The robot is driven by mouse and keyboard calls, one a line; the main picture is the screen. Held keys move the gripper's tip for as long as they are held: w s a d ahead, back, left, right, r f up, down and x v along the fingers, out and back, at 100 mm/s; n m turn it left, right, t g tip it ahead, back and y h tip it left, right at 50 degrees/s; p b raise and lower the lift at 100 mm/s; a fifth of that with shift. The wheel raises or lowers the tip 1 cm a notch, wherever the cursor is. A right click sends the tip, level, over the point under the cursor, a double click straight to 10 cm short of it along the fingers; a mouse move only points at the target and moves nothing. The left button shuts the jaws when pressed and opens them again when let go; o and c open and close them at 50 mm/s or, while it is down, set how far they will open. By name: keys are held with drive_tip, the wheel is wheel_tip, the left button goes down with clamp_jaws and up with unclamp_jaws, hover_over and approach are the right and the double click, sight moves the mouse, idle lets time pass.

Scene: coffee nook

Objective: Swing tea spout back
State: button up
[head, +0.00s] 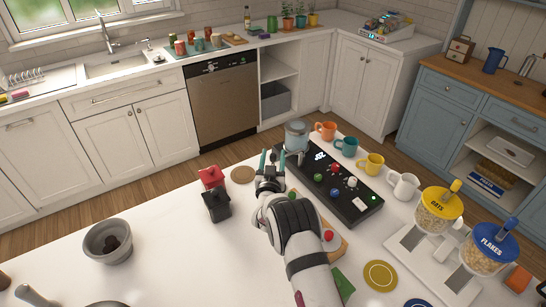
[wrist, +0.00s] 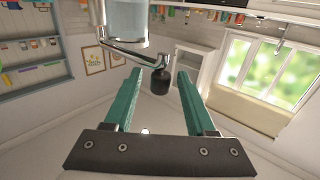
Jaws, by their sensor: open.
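The tea dispenser (head: 297,135) is a glass jar on the far end of the counter, beside the black panel. In the wrist view its clear jar (wrist: 128,18) is at the top, with a chrome spout arm (wrist: 130,52) running below it to the right. A black knob (wrist: 160,82) hangs at the spout's end. My gripper (head: 272,157) has teal fingers and is open, just left of the dispenser. In the wrist view my gripper (wrist: 160,72) has the knob showing between its fingertips; I cannot tell whether either finger touches it.
A black panel (head: 335,183) with coloured knobs lies right of my arm. Mugs, including an orange one (head: 325,130), line its far side. A red and black item (head: 215,193) stands left of my gripper. Cereal dispensers (head: 437,210) stand at right. The left counter is mostly clear.

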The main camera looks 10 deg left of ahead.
clamp_jaws()
idle(1.3)
